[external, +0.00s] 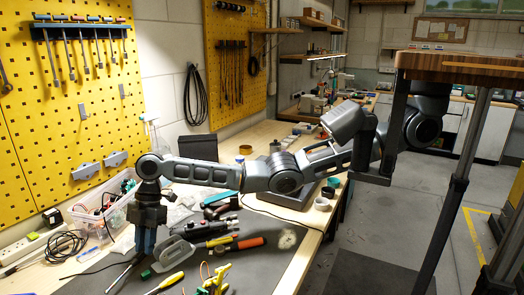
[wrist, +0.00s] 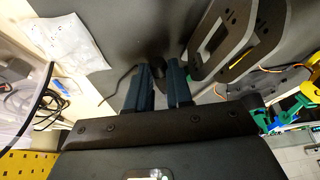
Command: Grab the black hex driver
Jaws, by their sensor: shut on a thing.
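My gripper (external: 145,252) points down over the near left part of the grey bench mat. Its fingers also show in the wrist view (wrist: 160,90), close together around a dark thing. That thing looks like the black hex driver (wrist: 159,70); its dark end shows between and just beyond the fingertips. A thin dark shaft (external: 122,274) slants down to the left from under the fingers in the external view. Most of the handle is hidden by the fingers, and I cannot tell whether it touches the mat.
A grey slotted bracket (wrist: 240,38) lies close right of the fingers. A yellow screwdriver (external: 171,282), an orange-handled tool (external: 237,243) and a yellow-green servo part (external: 215,278) are nearby. A clear bin (external: 105,215) stands left, beside the yellow pegboard (external: 60,120).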

